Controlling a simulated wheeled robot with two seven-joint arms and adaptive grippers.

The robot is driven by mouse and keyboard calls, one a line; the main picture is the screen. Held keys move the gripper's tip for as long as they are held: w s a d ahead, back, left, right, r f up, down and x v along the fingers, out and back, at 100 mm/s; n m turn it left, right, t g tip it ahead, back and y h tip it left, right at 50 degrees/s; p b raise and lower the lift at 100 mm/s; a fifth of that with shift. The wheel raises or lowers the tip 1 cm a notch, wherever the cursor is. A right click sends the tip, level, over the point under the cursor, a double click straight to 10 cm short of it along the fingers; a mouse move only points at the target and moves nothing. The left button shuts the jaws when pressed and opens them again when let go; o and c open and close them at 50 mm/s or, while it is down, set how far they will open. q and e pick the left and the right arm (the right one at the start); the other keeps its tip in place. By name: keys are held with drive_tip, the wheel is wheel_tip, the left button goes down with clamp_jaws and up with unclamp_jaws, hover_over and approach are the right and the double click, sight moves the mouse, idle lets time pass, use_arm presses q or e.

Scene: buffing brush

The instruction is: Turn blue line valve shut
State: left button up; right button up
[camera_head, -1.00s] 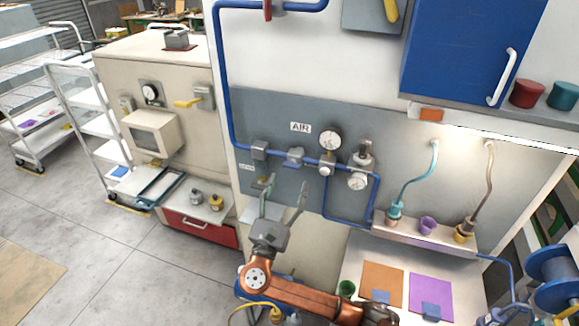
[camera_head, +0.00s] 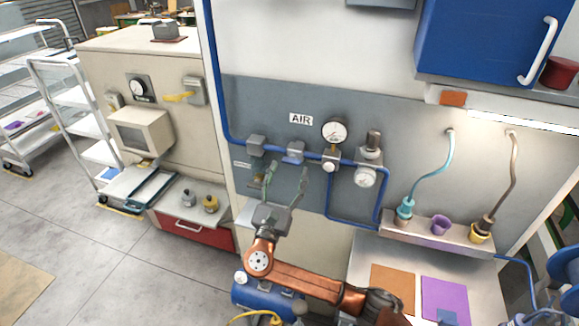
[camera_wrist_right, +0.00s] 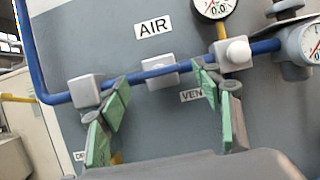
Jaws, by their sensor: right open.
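The blue line (camera_head: 225,100) runs down the wall panel and then right along it. Its valve (camera_head: 294,150) is a small grey body with a blue handle below it, under the AIR label. The handle looks roughly in line with the pipe. In the right wrist view the valve body (camera_wrist_right: 160,70) sits ahead, between the fingers in the picture. My right gripper (camera_head: 286,176) is open and empty, below the valve, with green finger pads pointing up. It shows in the right wrist view (camera_wrist_right: 162,80), apparently apart from the valve. My left gripper is not in view.
A grey block (camera_head: 257,144) sits on the line left of the valve. A gauge (camera_head: 334,131) and regulator (camera_head: 368,160) stand to the right. A yellow-handled part is partly hidden behind the left finger. A steel shelf (camera_head: 440,240) with cups juts out at right.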

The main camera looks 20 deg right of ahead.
sight(292, 160)
drive_tip(key=shift+x, duration=1.2)
drive_tip(key=shift+c, duration=0.5)
drive_tip(key=c, duration=1.1)
drive_tip(key=shift+o, duration=0.2)
